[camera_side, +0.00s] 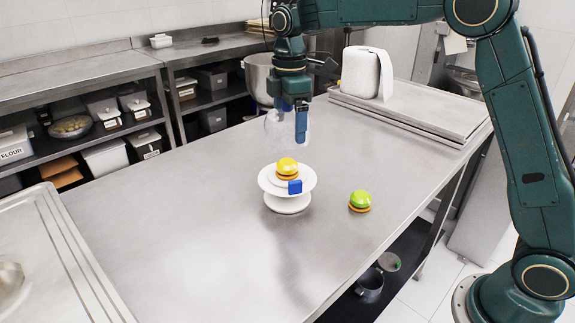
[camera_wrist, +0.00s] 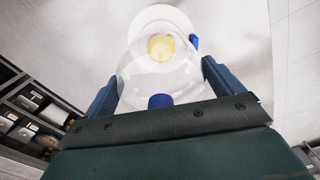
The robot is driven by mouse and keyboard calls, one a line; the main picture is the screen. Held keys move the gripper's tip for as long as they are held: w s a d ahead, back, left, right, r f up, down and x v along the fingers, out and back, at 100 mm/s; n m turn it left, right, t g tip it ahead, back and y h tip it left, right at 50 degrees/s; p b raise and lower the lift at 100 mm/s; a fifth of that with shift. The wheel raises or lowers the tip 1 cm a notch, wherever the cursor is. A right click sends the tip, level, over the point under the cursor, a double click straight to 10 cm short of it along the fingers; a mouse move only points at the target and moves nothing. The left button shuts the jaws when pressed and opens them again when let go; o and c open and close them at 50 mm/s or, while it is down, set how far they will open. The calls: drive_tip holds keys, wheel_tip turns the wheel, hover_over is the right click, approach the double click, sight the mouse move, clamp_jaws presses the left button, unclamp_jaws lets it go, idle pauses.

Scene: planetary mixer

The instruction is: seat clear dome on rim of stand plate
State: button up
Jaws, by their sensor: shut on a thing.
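The clear dome (camera_side: 279,124) hangs from my gripper (camera_side: 293,118), above and behind the stand in the side view. In the wrist view the dome (camera_wrist: 182,76) is seen from above, its blue knob (camera_wrist: 160,101) between the two fingers of my gripper (camera_wrist: 160,88). The wrist view shows the plate (camera_wrist: 150,13) and the yellow item (camera_wrist: 161,47) through the dome. The dome is apart from the plate.
A green-topped burger-shaped item (camera_side: 360,201) lies on the steel table (camera_side: 200,228) right of the stand. A mixer bowl (camera_side: 258,78) stands behind the table. A paper roll (camera_side: 367,73) rests on boards (camera_side: 425,110) at the back right. The left tabletop is clear.

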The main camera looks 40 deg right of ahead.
drive_tip(key=shift+f, duration=0.2)
idle(0.4)
hover_over(289, 161)
drive_tip(key=shift+f, duration=2.25)
drive_tip(key=shift+f, duration=2.05)
idle(0.4)
drive_tip(key=o, duration=0.7)
drive_tip(key=shift+s, duration=0.1)
wheel_tip(289, 161, up, 14)
idle(0.3)
idle(0.4)
